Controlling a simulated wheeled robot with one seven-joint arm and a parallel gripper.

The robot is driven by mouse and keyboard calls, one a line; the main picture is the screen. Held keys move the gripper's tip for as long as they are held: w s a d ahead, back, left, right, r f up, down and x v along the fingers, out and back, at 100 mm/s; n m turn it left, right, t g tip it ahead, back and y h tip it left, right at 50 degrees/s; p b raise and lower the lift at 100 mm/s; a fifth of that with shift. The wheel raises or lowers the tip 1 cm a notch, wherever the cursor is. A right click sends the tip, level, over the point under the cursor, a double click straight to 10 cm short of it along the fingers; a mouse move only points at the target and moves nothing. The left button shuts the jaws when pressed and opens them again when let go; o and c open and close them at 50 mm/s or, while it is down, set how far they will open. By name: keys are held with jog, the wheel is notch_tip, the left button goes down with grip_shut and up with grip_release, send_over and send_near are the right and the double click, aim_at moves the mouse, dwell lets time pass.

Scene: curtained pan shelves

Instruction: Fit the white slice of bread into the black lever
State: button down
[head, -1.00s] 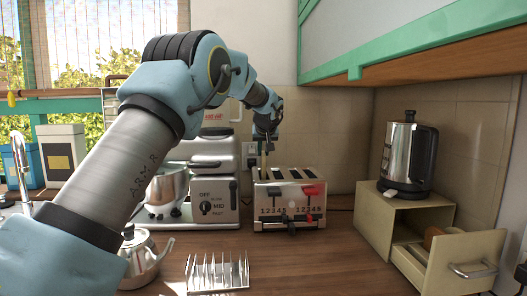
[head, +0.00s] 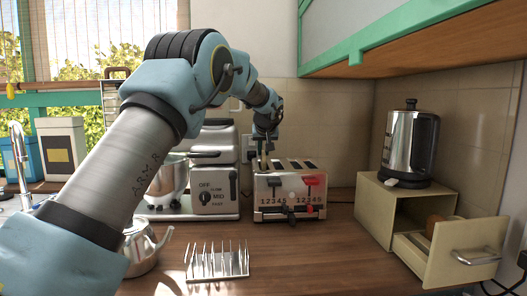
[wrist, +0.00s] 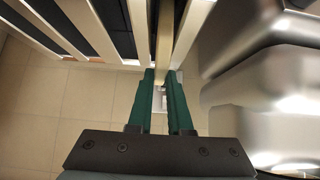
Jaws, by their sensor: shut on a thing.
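A metal toaster (head: 290,192) stands on the counter, with a black lever (head: 275,183) on its left half and a red lever (head: 313,180) on its right half. My gripper (head: 264,148) points down over the toaster's left end. Its green fingers (wrist: 160,98) are shut on a pale slice of bread (wrist: 164,42), seen edge-on in the wrist view. The slice is upright, in line with the slot at the toaster's left end. How deep it sits in that slot is hard to tell. Dark slots (wrist: 103,30) show beside it.
A silver stand mixer (head: 213,180) is close to the toaster's left. A kettle (head: 409,148) stands on a cream box (head: 372,215) whose drawer (head: 455,255) is open, with a brown item inside. A spiked metal rack (head: 218,265) is in front. Counter right of it is clear.

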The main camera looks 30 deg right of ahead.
jog(key=shift+f+b, duration=0.55)
jog(key=shift+f, duration=0.05)
dwell(0.7)
jog(key=c, duration=0.8)
grip_release()
jog(key=shift+o, duration=0.2)
jog(key=shift+r, duration=0.1)
jog(key=b+v, duration=0.3)
jog(key=v, duration=0.7)
jog(key=shift+s+a+r+b, duration=0.2)
jog(key=shift+s+b, duration=0.1)
jog(key=shift+b, duration=0.1)
